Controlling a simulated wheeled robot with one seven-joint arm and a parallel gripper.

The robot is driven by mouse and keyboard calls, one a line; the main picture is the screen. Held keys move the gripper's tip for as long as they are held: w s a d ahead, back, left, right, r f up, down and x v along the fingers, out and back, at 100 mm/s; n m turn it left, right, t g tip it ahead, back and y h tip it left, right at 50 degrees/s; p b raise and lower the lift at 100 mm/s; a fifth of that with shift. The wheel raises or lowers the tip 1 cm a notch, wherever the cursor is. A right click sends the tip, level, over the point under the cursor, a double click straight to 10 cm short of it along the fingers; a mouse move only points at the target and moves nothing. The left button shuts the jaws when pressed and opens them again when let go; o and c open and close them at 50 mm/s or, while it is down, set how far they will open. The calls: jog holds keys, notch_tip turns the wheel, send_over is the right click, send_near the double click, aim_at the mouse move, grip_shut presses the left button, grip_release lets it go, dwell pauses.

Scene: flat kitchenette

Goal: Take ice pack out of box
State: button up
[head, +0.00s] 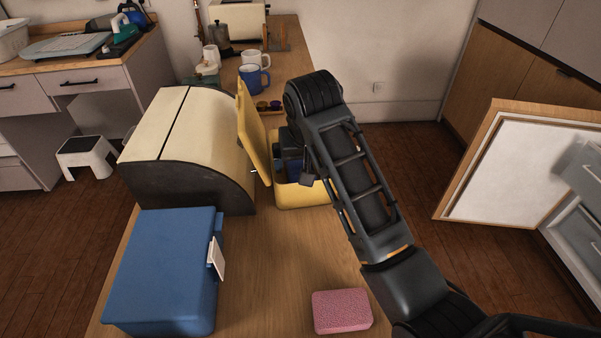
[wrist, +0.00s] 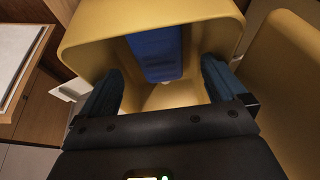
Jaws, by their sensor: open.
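The yellow box (head: 298,196) stands on the wooden counter with its lid (head: 254,136) raised on the left side. In the wrist view, a blue ice pack (wrist: 154,55) stands against the inner wall of the yellow box (wrist: 85,38). The raised lid (wrist: 288,85) is at the right there. My gripper (wrist: 162,88) is open at the mouth of the box, fingers apart and pointing in. The ice pack lies ahead, between the finger directions, and no finger visibly touches it. In the head view my arm hides much of the box's interior.
A bread box (head: 190,135) stands close to the left of the lid. A blue closed box (head: 165,270) and a pink sponge (head: 342,311) are nearer on the counter. Mugs (head: 250,78) and a toaster (head: 238,18) stand behind. Bare counter lies in front of the yellow box.

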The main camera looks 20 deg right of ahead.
aim_at(293, 168)
jog(key=x, duration=0.5)
jog(key=shift+d, duration=0.1)
jog(key=shift+w, duration=0.1)
jog(key=c, duration=1.5)
